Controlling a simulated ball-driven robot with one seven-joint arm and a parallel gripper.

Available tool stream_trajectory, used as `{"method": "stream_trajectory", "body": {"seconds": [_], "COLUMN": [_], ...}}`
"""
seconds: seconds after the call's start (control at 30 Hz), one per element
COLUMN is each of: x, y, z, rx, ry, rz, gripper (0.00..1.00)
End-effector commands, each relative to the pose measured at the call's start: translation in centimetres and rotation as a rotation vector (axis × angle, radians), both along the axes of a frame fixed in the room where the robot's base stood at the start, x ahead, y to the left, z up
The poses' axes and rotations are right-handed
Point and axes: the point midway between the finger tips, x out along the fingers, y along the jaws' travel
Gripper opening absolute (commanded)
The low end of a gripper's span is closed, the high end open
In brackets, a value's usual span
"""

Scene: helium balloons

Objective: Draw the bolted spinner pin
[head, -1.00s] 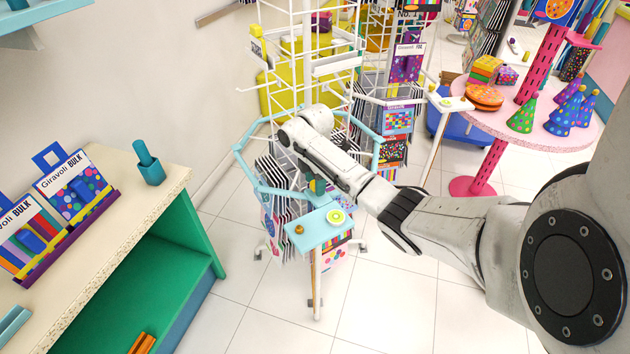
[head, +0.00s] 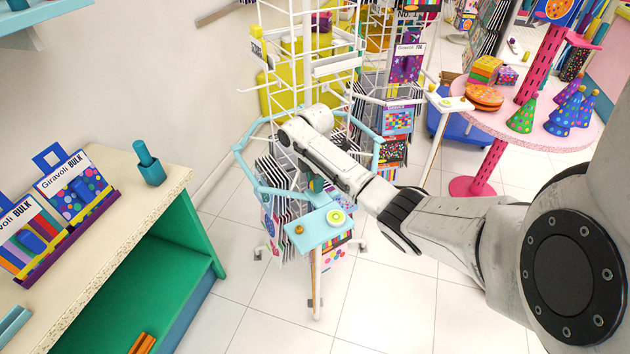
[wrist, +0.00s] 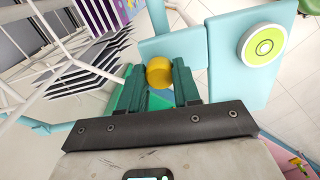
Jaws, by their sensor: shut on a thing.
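The spinner is a white wire rack (head: 305,85) ringed by a light-blue rail (head: 250,170). A light-blue plate (head: 318,238) on its near side bears a green-and-white round disc (head: 336,217) and a small orange-brown knob (head: 299,230). In the wrist view, my gripper (wrist: 158,82) has its green fingers shut on a gold rounded knob (wrist: 159,72), in front of a light-blue bracket (wrist: 175,47). The disc shows to the right there (wrist: 262,45). The pin's shaft is hidden. In the head view, my arm largely covers the gripper.
Striped cards (wrist: 75,70) hang on the rack close to the gripper's left in the wrist view. A cream-topped green shelf unit (head: 120,225) stands at left. A round pink table (head: 545,125) with party hats is at back right. White floor is clear in front.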

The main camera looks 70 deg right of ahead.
Motion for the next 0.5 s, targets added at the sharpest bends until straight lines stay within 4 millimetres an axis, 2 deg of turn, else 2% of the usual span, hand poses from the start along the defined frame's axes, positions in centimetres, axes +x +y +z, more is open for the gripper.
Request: {"method": "stream_trajectory", "body": {"seconds": [0.2,0.5], "x": [0.0,0.0], "y": [0.0,0.0], "z": [2.3,2.6], "rx": [0.001,0.000], "ry": [0.001,0.000], "rz": [0.001,0.001], "gripper": [0.00,0.00]}}
